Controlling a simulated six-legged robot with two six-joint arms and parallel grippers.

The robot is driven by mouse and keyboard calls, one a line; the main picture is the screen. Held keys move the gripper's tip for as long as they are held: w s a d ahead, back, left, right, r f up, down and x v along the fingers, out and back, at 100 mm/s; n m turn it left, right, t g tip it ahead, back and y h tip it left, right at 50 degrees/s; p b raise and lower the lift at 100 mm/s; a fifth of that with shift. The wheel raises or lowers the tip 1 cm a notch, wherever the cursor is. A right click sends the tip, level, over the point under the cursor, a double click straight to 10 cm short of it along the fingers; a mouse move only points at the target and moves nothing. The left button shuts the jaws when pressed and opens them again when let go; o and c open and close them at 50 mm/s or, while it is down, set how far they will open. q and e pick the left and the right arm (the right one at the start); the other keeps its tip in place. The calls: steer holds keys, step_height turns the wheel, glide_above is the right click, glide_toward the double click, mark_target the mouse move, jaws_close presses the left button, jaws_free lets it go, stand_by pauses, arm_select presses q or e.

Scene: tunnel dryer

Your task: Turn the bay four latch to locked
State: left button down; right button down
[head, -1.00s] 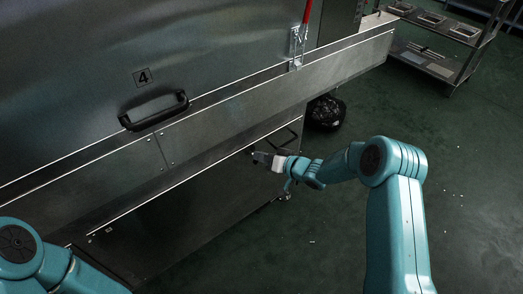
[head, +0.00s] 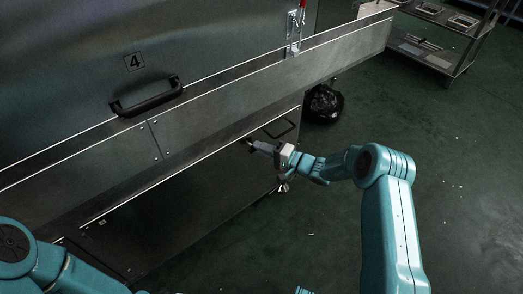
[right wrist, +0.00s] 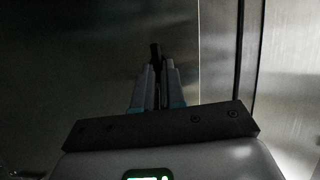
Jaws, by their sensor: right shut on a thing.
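The bay four door bears a "4" label (head: 134,62) and a black bar handle (head: 147,97) in the head view. My right gripper (head: 252,145) is low against the front of the lower cabinet, under the long steel ledge. In the right wrist view its fingers (right wrist: 156,80) are closed on a slim dark piece (right wrist: 155,51). I cannot tell for sure that this piece is the bay four latch, and its marks are hidden or too dark. My left gripper is out of view; only part of that arm shows at lower left.
A dark loop handle (head: 281,128) is close to my right gripper. A black bag (head: 324,103) sits on the floor. A trolley (head: 440,50) stands at back right; the floor between is open.

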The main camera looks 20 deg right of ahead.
steer(key=shift+f+m+t, duration=0.1)
steer(key=shift+m+t, duration=0.2)
steer(key=shift+m, duration=0.3)
steer(key=c, duration=1.2)
jaws_free()
steer(key=p+v, duration=0.3)
steer(key=v, duration=1.3)
steer(key=shift+s+d, duration=0.1)
steer(key=shift+d, duration=0.1)
